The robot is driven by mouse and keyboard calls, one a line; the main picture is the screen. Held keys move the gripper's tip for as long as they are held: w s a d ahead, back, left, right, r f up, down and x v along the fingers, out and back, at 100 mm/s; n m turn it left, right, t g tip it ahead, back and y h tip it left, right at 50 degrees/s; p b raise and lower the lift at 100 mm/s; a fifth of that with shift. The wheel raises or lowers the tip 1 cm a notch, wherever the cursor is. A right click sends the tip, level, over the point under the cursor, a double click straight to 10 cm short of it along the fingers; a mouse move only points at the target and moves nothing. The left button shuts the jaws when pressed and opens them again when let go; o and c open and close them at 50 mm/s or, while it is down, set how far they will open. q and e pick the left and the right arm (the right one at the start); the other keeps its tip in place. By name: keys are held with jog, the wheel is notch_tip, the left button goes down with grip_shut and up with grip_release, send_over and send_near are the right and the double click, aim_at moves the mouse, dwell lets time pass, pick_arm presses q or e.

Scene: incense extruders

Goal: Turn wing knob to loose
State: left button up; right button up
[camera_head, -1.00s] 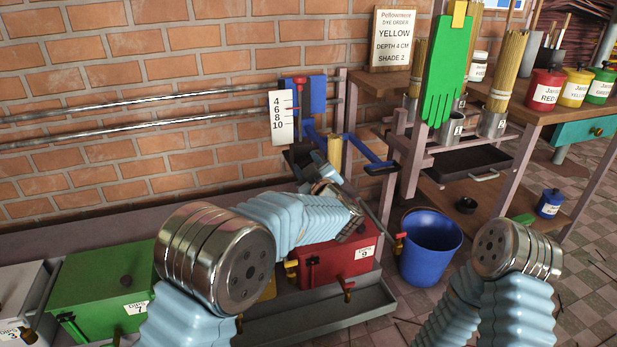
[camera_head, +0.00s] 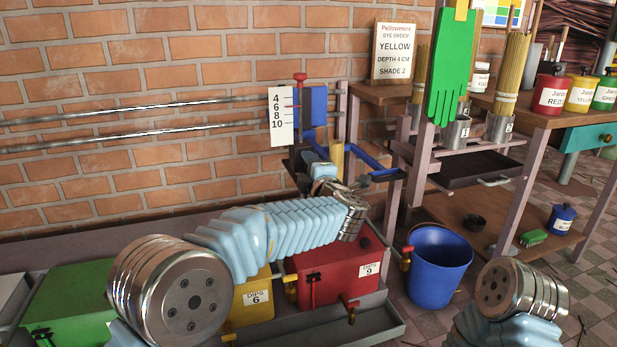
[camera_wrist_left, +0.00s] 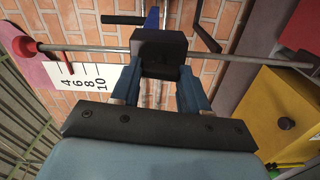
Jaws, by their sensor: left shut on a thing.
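The dye carriage on the wall rails has a blue body (camera_head: 318,104), a white 4-6-8-10 scale (camera_head: 281,117) and a red T-shaped knob (camera_head: 299,77) on top. My left gripper (camera_wrist_left: 160,74) is at the carriage's lower part, its two fingers shut on a dark block (camera_wrist_left: 160,50) in the left wrist view. I cannot tell for sure whether this block is the wing knob. The scale (camera_wrist_left: 82,80) and red knob (camera_wrist_left: 22,46) show left of the block there. In the head view my left arm hides most of the grip. My right gripper is out of view.
A red vat (camera_head: 335,268) and yellow vat (camera_head: 249,303) stand in the trough below my left arm. A blue bucket (camera_head: 438,265) stands on the floor to the right. A green glove (camera_head: 452,70) hangs at the bench, which holds tins and jars.

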pick_arm(q)
jog(key=shift+f+n+b, duration=0.1)
jog(key=shift+n+b, duration=0.3)
jog(key=shift+n, duration=0.2)
jog(key=o, duration=1.1)
jog(key=shift+c, duration=0.2)
jog(key=shift+s+d, duration=0.1)
jog(key=shift+s, duration=0.05)
jog(key=v, duration=1.3)
jog(key=shift+s+p, duration=0.25)
jog(key=shift+p, duration=0.05)
